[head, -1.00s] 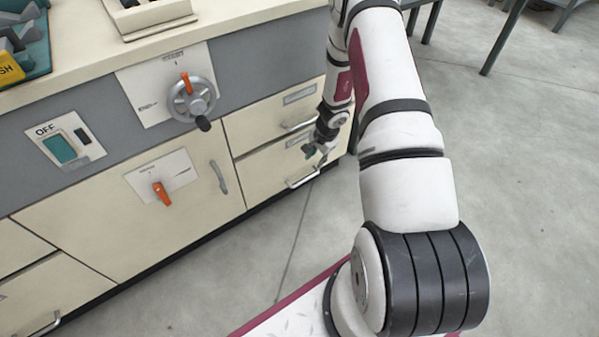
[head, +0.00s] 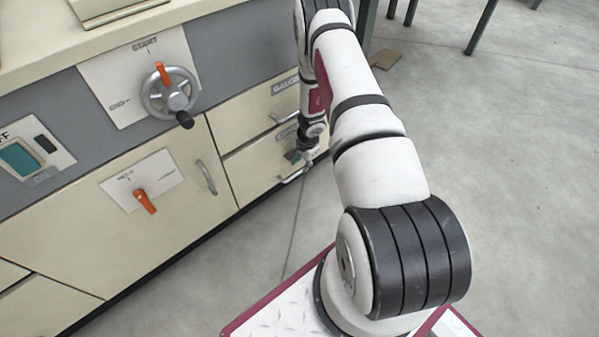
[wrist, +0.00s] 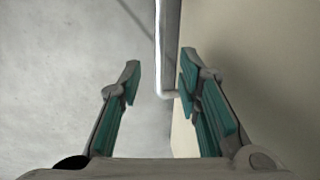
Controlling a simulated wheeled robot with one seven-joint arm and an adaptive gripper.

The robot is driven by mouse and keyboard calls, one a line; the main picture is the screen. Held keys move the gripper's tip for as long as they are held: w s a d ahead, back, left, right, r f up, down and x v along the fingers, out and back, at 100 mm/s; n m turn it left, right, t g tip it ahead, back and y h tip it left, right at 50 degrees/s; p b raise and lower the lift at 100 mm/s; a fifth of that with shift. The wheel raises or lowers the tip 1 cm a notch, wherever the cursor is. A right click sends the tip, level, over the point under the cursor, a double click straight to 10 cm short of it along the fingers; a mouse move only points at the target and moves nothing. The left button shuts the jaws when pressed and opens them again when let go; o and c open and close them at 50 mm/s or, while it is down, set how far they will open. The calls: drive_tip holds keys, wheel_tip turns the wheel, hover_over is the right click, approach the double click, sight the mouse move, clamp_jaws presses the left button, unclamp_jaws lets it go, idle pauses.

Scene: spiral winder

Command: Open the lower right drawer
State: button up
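The lower right drawer (head: 254,170) is a cream panel low on the right end of the cabinet, under another drawer. It looks shut in the head view. Its bar handle (head: 293,177) is partly hidden by my gripper (head: 304,158). In the wrist view the silver handle (wrist: 168,45) runs down from the top edge and bends toward the cream drawer front (wrist: 250,60). My gripper (wrist: 160,72) is open, with teal-padded fingers on either side of the handle's line. The right finger is between handle and drawer front. I see no clear contact.
Left of the drawers is a cream door with a grey handle (head: 206,178) and an orange switch (head: 145,201). Above is a handwheel (head: 170,95). The upper drawer (head: 255,107) is close above my gripper. The floor (head: 510,180) to the right is clear.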

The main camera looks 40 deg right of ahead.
sight(299, 172)
drive_tip(key=f, duration=0.2)
drive_tip(key=w+f+b, duration=0.1)
drive_tip(key=f, duration=0.2)
drive_tip(key=shift+f, duration=0.1)
clamp_jaws()
